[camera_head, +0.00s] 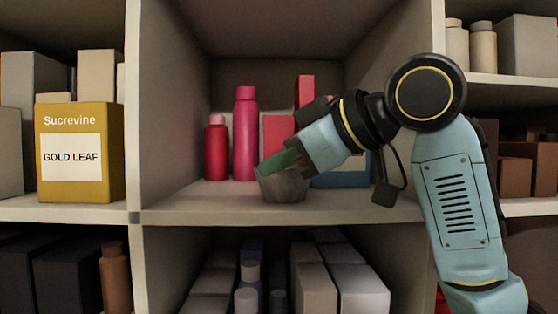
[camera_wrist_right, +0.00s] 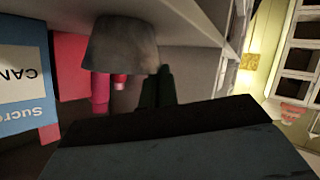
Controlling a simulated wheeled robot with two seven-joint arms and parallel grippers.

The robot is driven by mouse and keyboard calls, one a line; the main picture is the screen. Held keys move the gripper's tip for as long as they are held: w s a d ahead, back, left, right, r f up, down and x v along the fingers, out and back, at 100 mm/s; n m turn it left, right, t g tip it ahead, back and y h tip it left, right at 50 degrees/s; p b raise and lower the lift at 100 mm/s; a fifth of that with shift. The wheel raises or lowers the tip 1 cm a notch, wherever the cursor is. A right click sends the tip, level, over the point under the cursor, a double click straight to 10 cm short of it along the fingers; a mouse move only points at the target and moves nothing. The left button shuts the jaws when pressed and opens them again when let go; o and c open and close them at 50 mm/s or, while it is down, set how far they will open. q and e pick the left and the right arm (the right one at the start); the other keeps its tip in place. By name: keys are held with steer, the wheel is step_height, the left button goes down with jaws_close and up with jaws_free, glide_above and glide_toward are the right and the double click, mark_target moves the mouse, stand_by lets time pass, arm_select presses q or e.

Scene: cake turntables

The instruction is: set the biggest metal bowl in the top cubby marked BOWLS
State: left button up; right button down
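A grey metal bowl (camera_head: 284,187) is upright in the middle cubby, low over or on its shelf board (camera_head: 190,204), near the front. It also shows upside down in the right wrist view (camera_wrist_right: 120,46). My right gripper (camera_head: 279,163) reaches in from the right, tilted down. Its dark fingers (camera_wrist_right: 158,86) are close together at the bowl's rim and look shut on it. Whether the bowl's base touches the board is hard to tell. No BOWLS label is visible, and no other bowl shows. My left gripper is not in view.
Behind the bowl stand a red bottle (camera_head: 216,150), a pink bottle (camera_head: 245,135) and a red box (camera_head: 277,130). A blue box (camera_wrist_right: 24,95) is beside the bowl, mostly behind my arm in the head view. Cubby walls (camera_head: 170,100) bound the sides. The shelf's front left is clear.

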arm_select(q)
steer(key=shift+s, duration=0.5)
arm_select(e)
steer(key=c, duration=1.6)
jaws_free()
steer(key=shift+c, duration=0.2)
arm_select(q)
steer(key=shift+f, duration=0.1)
arm_select(e)
steer(key=shift+d, duration=0.1)
